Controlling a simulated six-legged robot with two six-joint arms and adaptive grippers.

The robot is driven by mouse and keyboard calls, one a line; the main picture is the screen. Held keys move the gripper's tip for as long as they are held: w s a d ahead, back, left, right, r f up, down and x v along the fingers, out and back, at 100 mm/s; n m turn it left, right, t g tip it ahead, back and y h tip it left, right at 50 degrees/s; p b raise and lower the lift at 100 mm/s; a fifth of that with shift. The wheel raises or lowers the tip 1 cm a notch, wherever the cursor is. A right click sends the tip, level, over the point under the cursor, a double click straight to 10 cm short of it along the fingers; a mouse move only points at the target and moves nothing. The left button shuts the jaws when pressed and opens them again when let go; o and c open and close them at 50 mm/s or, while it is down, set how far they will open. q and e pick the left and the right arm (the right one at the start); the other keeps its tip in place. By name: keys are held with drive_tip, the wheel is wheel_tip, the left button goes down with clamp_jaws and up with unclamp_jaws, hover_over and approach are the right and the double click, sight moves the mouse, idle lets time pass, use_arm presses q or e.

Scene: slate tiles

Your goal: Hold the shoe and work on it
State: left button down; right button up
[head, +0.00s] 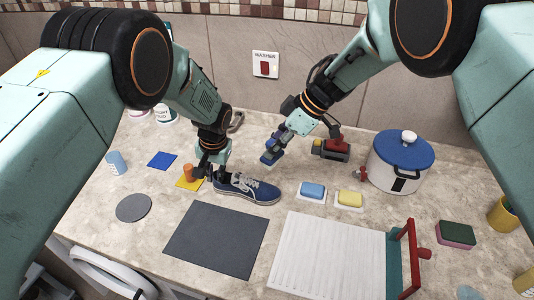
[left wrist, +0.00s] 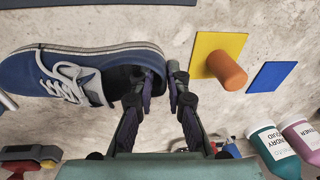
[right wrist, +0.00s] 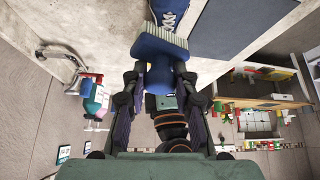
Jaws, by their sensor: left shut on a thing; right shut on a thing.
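The shoe (head: 250,190), blue with a white sole and white laces, lies upright on the counter with its toe to the right. It also shows in the left wrist view (left wrist: 85,72). My left gripper (head: 208,172) is shut on the heel collar, one finger inside the opening and one outside behind the heel. My right gripper (head: 281,146) is shut on a blue brush (right wrist: 160,42) with pale bristles. It holds the brush above the counter, up and to the right of the shoe in the head view. The shoe's toe shows beyond the brush in the right wrist view (right wrist: 172,12).
A dark grey mat (head: 217,240) lies in front of the shoe. A yellow square (left wrist: 213,45) with an orange cylinder (left wrist: 228,71) is close behind the heel. Blue (head: 313,190) and yellow (head: 350,198) blocks, a ribbed white board (head: 325,258) and a blue-lidded pot (head: 398,170) are to the right.

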use_arm(q)
drive_tip(key=c, duration=1.3)
unclamp_jaws()
drive_tip(key=shift+f, duration=0.1)
drive_tip(key=shift+o, duration=0.2)
wheel_tip(320, 180, up, 12)
drive_tip(key=s+d, duration=0.1)
drive_tip(key=shift+s+d, duration=0.15)
drive_tip(key=shift+d, duration=0.05)
drive_tip(key=shift+f, duration=0.1)
